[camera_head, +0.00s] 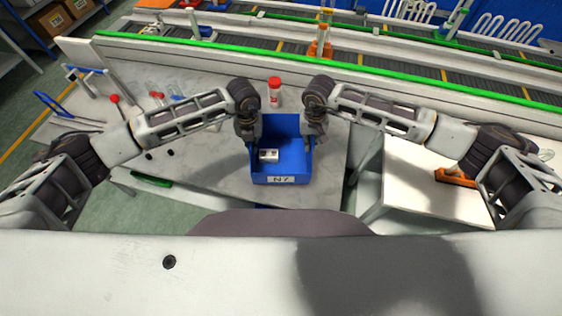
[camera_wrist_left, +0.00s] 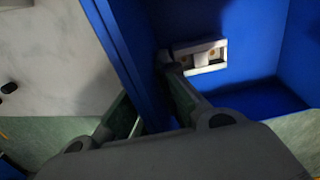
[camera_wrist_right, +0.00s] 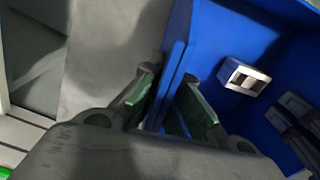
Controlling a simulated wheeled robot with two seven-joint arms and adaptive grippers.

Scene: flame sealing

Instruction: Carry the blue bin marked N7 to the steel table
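The blue bin marked N7 (camera_head: 296,170) is open-topped, with its label on the near wall. It is over the grey marbled tabletop near the front edge; I cannot tell whether it rests there or is lifted. My left gripper (camera_head: 251,140) has its fingers on either side of the bin's left wall and looks closed on it. My right gripper (camera_head: 311,138) holds the right wall the same way. The bin's blue walls also show in the left wrist view (camera_wrist_left: 245,30) and right wrist view (camera_wrist_right: 225,35). I cannot identify a steel table for certain.
A small white part (camera_head: 268,155) lies in the bin. A red-capped bottle (camera_head: 275,92) stands behind it. Red-tipped tools and glassware lie on the left of the marbled table (camera_head: 215,160). A conveyor (camera_head: 380,75) runs behind. A white-topped table (camera_head: 410,185) with an orange object stands right.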

